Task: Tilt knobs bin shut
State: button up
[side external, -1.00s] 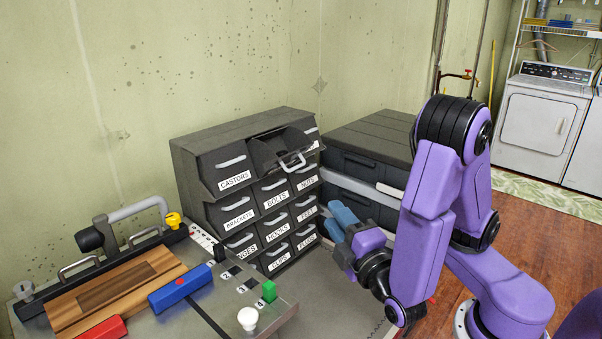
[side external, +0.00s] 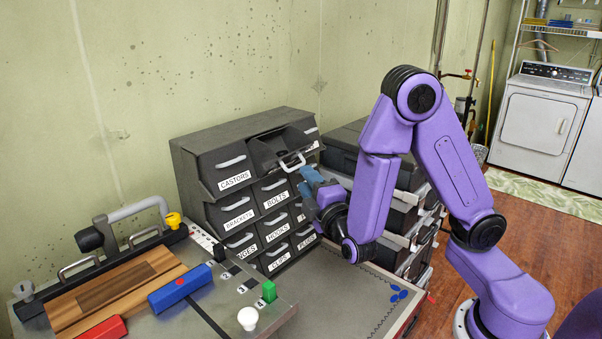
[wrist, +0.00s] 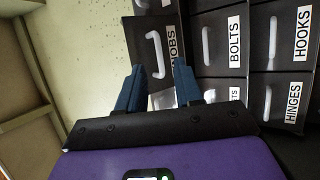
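The knobs bin (side external: 272,152) is in the top row of the dark cabinet, right of the castors bin, tipped open with its handle (side external: 293,164) sticking out. In the wrist view the knobs bin's front (wrist: 146,33) shows a pale handle (wrist: 156,55) and a label ending in "OBS". My gripper (side external: 309,178) is in front of the cabinet, just below and right of that handle in the side view. In the wrist view my gripper (wrist: 160,72) has two blue fingers apart, with the handle beyond the gap. I see nothing held, and cannot tell whether a finger touches the bin.
The cabinet (side external: 205,140) has several other labelled bins, which look shut. Dark drawer units (side external: 345,145) stand to the right behind my arm. A bench fixture with a wooden board (side external: 120,290), a blue block (side external: 180,289) and a white knob (side external: 247,318) is at front left.

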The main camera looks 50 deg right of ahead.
jog(key=shift+x, duration=2.1)
grip_shut()
